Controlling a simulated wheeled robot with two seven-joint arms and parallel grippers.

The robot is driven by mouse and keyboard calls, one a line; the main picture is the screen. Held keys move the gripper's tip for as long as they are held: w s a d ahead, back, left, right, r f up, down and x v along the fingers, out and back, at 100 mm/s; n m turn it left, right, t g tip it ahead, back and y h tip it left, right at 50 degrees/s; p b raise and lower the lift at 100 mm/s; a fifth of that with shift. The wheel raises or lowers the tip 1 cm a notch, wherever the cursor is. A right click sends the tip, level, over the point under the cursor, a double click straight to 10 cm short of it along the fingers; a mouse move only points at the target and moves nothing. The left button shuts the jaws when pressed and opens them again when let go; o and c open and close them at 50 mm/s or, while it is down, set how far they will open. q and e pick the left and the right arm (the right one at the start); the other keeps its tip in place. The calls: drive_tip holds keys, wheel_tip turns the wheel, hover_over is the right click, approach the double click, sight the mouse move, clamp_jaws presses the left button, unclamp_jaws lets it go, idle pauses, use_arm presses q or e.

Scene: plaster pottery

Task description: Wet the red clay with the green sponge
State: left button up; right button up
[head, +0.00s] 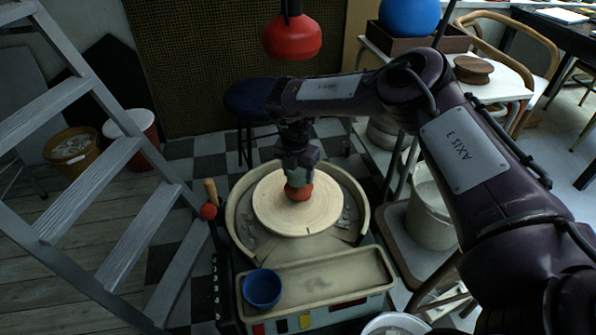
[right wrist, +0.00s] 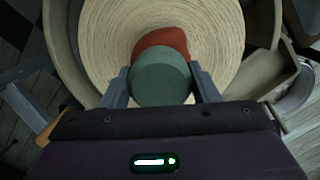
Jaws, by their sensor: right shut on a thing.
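The red clay (head: 299,191) is a small lump at the middle of the round pale wheel head (head: 270,208). My right gripper (head: 297,168) is above it, pointing down, shut on the green sponge (head: 300,176). In the right wrist view the green sponge (right wrist: 161,78) sits between the two fingers and covers part of the red clay (right wrist: 162,42). The sponge appears to touch the clay's top, but the exact contact is hidden. My left gripper is not in view.
A blue bowl (head: 262,288) stands on the front ledge of the wheel's basin (head: 345,270). A grey ladder (head: 120,155) stands at the left. A red lamp (head: 292,38) hangs above. A white bucket (head: 432,210) stands at the right.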

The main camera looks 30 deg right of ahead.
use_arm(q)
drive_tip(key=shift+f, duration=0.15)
use_arm(e)
drive_tip(key=shift+f, duration=0.4)
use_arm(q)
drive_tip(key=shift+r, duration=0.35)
use_arm(e)
drive_tip(key=shift+s+f, duration=0.1)
idle(2.5)
drive_tip(key=shift+r+p, duration=0.45)
drive_tip(key=shift+p, duration=0.25)
drive_tip(key=shift+r+p, duration=1.05)
drive_tip(key=shift+r, duration=0.05)
drive_tip(key=shift+r+p, duration=0.55)
drive_tip(key=shift+r, duration=0.05)
drive_tip(key=shift+r+p, duration=1.2)
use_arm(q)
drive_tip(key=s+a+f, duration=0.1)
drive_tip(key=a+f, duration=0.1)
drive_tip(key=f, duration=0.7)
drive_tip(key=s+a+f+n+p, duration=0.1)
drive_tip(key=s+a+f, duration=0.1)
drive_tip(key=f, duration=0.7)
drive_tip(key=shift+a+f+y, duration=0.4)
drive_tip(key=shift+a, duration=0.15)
use_arm(e)
drive_tip(key=shift+r, duration=0.7)
